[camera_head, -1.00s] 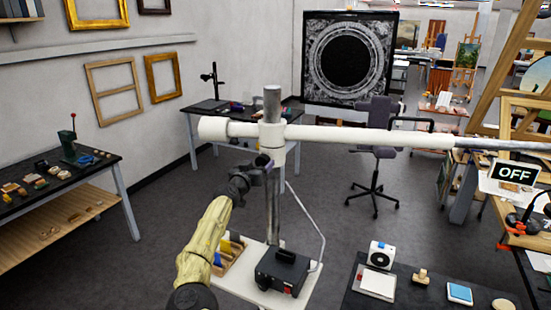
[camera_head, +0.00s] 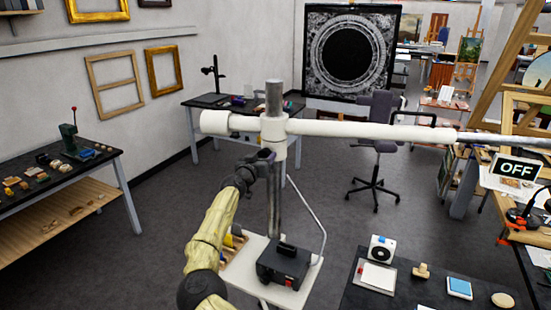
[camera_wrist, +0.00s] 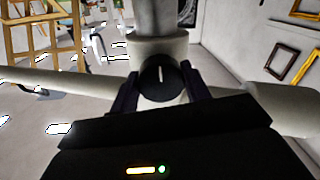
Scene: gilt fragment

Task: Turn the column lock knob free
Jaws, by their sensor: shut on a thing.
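The column lock knob (camera_wrist: 163,80) is a round black knob with a white line that stands nearly upright in the wrist view. It sits on the white collar (camera_wrist: 158,45) around the grey metal column (camera_head: 274,205). My gripper (camera_wrist: 162,92) has one dark finger on each side of the knob and is shut on it. In the head view my gripper (camera_head: 264,157) reaches the collar from the lower left, just below the white horizontal boom (camera_head: 365,131). The knob itself cannot be made out in the head view.
The column rises from a white base (camera_head: 265,291) bearing a black box (camera_head: 283,263). A dark table (camera_head: 350,299) with small items stands at lower right. An OFF sign (camera_head: 516,169) is at right. A dark workbench (camera_head: 100,165) stands at left. Grey floor lies between.

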